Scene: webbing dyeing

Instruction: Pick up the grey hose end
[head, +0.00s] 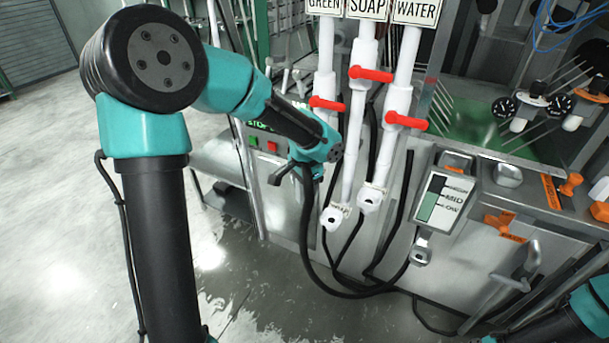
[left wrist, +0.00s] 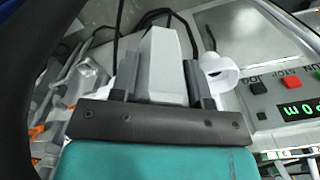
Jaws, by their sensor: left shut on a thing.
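The grey hose end (left wrist: 165,62) is a pale grey block between the two dark fingers of my left gripper (left wrist: 160,75) in the left wrist view. The gripper is shut on it. In the head view my left gripper (head: 296,168) is in front of the control panel, left of the white pipes. A black hose (head: 306,225) hangs from there and loops low to the right. The hose end is mostly hidden by the gripper in the head view. Of my right arm only a part shows at the lower right; its gripper is out of view.
White pipes (head: 352,150) with red valve handles (head: 371,74) stand close right of my left gripper. The level gauge box (head: 444,205) is further right. The button panel (left wrist: 285,85) is near the gripper in the wrist view. Open floor lies left.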

